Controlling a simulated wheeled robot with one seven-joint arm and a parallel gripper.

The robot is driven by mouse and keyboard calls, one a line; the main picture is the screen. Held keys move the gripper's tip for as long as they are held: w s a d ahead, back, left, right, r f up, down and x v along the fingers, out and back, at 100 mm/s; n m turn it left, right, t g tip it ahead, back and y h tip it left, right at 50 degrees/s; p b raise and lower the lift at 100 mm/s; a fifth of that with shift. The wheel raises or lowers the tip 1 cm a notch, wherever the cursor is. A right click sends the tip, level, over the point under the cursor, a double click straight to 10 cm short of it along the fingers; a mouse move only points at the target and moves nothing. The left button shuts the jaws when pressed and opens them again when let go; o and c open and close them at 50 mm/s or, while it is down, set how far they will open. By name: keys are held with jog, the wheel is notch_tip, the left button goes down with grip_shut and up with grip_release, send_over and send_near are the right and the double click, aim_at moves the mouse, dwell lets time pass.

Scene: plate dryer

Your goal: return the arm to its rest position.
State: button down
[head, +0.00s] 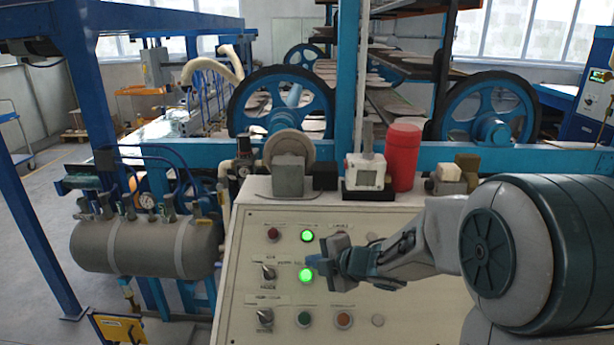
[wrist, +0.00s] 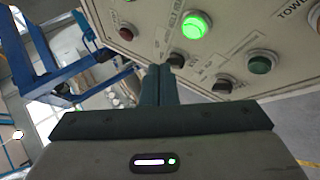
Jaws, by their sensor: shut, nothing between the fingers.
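My gripper (head: 316,262) is in front of the sloped cream control panel (head: 245,225) in the head view, close to the lower of two lit green buttons (head: 306,275). I cannot tell whether it touches the panel. In the wrist view my gripper (wrist: 159,70) has its two dark fingers together with nothing between them. The fingertips show beside a black knob (wrist: 176,58), with a lit green button (wrist: 195,25) beyond. My arm reaches in from the right of the head view, and its forearm hides the panel's right part.
An upper green button (head: 307,236) is also lit. A red cylinder (head: 403,155) and a small white device (head: 365,172) stand on the panel's top. A grey tank (head: 145,246) is to the left. Blue-framed machinery with large wheels (head: 283,105) stands behind. Floor shows at far left.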

jog(key=s+d+r+m+t+h, duration=0.1)
jog(key=s+d+r+m+h, duration=0.15)
jog(key=d+m+h, duration=0.35)
jog(key=s+d+r+m+h, duration=0.2)
jog(key=s+d+m+h, duration=0.1)
jog(key=d+m, duration=0.45)
jog(key=s+f+m+g, duration=0.1)
jog(key=s+m+g, duration=0.5)
jog(key=s+m, duration=0.5)
jog(key=s, duration=0.8)
jog(key=shift+s+f+y, duration=0.2)
jog(key=shift+s+y, duration=0.1)
jog(key=shift+a, duration=0.1)
